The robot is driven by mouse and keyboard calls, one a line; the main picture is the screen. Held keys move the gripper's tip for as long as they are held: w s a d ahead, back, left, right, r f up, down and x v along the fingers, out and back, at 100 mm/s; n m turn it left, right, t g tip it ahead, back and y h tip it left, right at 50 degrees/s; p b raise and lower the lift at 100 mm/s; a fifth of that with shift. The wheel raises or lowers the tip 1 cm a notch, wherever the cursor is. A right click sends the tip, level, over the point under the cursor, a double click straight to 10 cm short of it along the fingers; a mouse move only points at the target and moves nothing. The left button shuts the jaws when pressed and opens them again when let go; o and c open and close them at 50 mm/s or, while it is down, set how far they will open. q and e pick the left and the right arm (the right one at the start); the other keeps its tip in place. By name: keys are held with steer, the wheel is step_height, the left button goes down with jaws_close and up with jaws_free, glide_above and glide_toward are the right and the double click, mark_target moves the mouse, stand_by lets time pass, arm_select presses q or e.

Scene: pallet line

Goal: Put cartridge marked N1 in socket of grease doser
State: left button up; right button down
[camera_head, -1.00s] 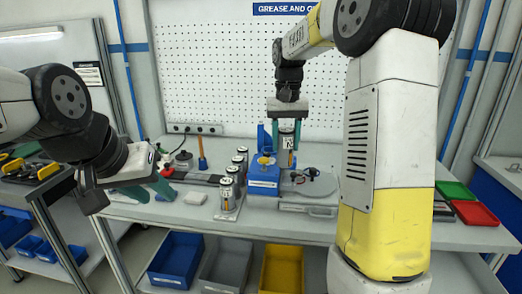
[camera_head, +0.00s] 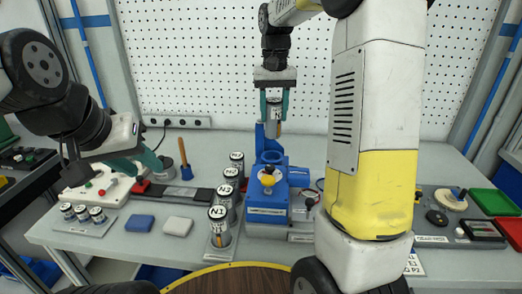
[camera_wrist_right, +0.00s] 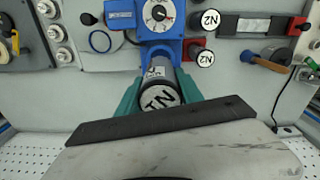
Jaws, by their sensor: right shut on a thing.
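My right gripper (camera_head: 274,100) is shut on a cartridge (camera_head: 273,122), held upright above the blue grease doser (camera_head: 267,204). In the right wrist view the held cartridge's cap (camera_wrist_right: 159,97) reads N1, between the teal fingers. The doser's round socket (camera_head: 270,157) shows below the cartridge, with a gap between them; the cartridge hides it in the wrist view. Several dark-capped cartridges stand in a row left of the doser; the front one (camera_head: 218,213) looks marked N1.
A blue block (camera_head: 139,223) and a white block (camera_head: 178,226) lie left of the cartridge row. A holder (camera_head: 88,227) with small capped jars is further left. Green (camera_head: 492,201) and red trays are at right. The pegboard stands behind the bench.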

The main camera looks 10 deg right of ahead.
steer(key=shift+w+f, duration=0.1)
steer(key=shift+w, duration=0.1)
step_height(320, 180, down, 10)
steer(key=shift+r, duration=0.1)
stand_by(0.4)
steer(key=c, duration=0.8)
jaws_free()
steer(key=shift+o, duration=0.2)
